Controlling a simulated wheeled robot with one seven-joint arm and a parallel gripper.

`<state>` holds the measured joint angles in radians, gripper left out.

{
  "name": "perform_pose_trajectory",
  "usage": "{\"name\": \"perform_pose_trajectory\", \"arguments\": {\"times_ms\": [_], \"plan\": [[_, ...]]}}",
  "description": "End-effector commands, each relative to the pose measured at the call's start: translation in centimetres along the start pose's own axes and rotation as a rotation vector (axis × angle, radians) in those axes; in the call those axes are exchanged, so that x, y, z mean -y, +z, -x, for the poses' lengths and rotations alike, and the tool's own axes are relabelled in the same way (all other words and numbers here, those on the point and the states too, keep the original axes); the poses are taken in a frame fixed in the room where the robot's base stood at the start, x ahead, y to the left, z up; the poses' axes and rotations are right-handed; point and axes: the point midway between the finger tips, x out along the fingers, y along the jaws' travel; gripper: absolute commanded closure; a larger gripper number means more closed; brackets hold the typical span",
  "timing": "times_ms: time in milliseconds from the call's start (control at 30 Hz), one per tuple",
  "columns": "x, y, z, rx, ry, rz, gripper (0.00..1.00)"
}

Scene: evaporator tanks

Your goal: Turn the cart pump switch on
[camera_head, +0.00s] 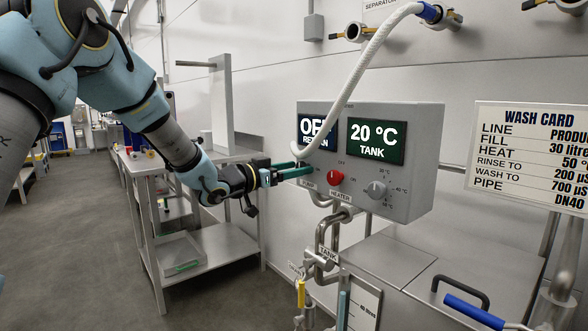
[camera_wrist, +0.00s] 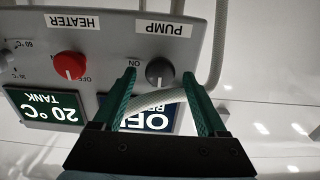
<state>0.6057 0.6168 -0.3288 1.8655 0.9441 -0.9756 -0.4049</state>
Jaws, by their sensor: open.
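My gripper (camera_wrist: 159,77) is open, with one green fingertip on each side of the knob in that view. I cannot tell whether they touch it. In the head view my gripper (camera_head: 293,170) is at the left of the grey control box (camera_head: 410,205) and hides the pump knob. The left display (camera_head: 318,130) is partly covered by the hose; its visible letters look like "OF".
The red heater knob (camera_head: 335,177) and grey temperature knob (camera_head: 377,190) sit right of the gripper. A white braided hose (camera_head: 352,75) hangs before the box and crosses between my fingers in the wrist view. A steel table (camera_head: 215,245) stands left, pipes below.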

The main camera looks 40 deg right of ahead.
Motion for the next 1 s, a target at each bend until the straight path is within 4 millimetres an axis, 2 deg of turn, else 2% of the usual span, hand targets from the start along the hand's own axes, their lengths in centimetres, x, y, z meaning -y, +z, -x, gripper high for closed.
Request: {"name": "perform_pose_trajectory", "arguments": {"times_ms": [133,800,1000], "plan": [[0.0,0.01,0.02,0.0,0.0,0.0,0.26],[0.01,0.02,0.06,0.001,0.0,0.0,1.0],[0.0,0.07,0.06,0.001,0.0,-0.004,1.0]]}}
